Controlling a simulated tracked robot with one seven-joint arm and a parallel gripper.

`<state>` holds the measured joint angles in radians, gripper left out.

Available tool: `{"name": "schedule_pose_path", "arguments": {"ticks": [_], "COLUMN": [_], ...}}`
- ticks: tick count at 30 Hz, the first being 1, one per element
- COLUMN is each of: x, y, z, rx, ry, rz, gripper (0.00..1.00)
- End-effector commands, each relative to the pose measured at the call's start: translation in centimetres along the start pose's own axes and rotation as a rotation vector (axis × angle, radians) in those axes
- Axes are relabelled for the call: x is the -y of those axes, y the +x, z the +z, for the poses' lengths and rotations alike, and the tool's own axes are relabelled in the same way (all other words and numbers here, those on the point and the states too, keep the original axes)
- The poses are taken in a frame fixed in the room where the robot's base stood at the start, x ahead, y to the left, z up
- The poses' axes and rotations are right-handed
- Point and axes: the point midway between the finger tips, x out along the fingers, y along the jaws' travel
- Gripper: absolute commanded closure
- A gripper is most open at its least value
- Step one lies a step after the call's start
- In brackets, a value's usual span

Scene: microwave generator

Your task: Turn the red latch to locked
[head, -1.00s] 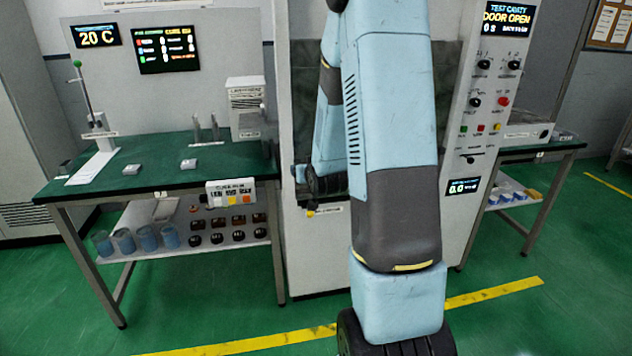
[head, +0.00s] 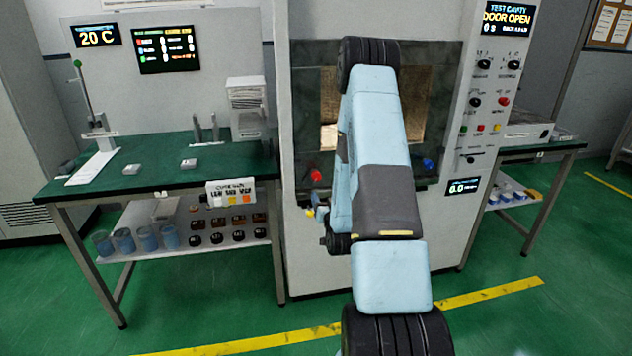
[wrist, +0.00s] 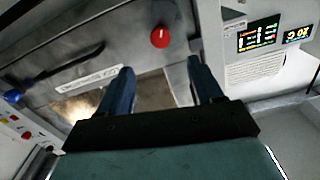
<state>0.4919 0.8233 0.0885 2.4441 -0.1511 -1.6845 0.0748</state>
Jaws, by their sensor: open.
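The red latch (head: 316,176) is a round red knob on the left of the grey front panel, below the test cavity window. It also shows in the wrist view (wrist: 160,38), with a small pale mark on its face. My gripper (wrist: 160,74) is open, with its two blue fingers apart and nothing between them. In the wrist view the latch appears beyond the fingertips, between their lines, and apart from them. In the head view my arm hides part of the panel, and the gripper is hard to make out below the latch.
A blue knob (head: 428,164) sits on the panel's right side. A dark bar handle (wrist: 66,67) and a white label strip lie between the knobs. The control column (head: 490,100) reads DOOR OPEN. A green-topped table (head: 150,172) stands at the left.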

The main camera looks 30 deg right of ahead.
Motion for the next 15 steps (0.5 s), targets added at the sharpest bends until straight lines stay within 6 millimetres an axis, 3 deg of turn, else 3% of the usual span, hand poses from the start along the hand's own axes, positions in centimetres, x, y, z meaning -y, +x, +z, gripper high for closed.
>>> {"name": "schedule_pose_path", "arguments": {"ticks": [15], "x": [0.0], "y": [8.7], "z": [-0.1], "rx": [-0.002], "ry": [0.0], "rz": [-0.001], "gripper": [0.34]}}
